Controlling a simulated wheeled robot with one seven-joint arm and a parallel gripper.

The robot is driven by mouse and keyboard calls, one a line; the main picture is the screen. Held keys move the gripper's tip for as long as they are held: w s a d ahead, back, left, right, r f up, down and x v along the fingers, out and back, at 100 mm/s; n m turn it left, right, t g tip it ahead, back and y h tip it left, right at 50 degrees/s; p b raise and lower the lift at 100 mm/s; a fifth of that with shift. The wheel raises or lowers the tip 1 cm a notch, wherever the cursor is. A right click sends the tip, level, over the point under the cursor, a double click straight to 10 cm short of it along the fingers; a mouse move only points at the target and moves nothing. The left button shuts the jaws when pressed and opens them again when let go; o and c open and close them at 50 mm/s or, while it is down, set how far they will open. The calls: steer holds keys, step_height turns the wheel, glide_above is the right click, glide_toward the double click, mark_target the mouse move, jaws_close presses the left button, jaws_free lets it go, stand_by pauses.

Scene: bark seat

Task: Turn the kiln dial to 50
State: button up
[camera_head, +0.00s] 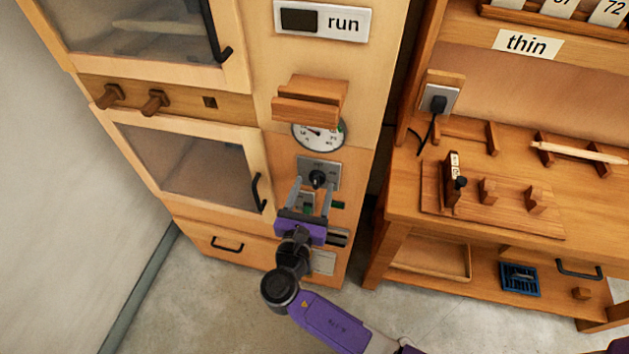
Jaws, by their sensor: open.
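The kiln (262,150) is a tall pale wooden cabinet left of centre. Its dial is a small black knob (317,178) on a grey plate (327,167) below a round white gauge (318,135). The gauge has a dark needle and a green patch at its right; its numbers are too small to read, and a wooden hood covers its top. My gripper (312,190) is purple with grey fingers. It is open, with one finger on each side of the knob in this view. I cannot tell whether the fingers touch it. The knob's setting is not readable.
A wooden hood (309,100) juts out above the gauge. Door handles (257,192) stick out to the left. A wooden workbench (400,205) with a plugged-in cord (437,110) stands at the right. Grey floor (225,300) is clear in front of the kiln.

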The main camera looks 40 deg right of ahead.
steer(key=shift+x, duration=1)
steer(key=shift+c, duration=0.2)
jaws_close()
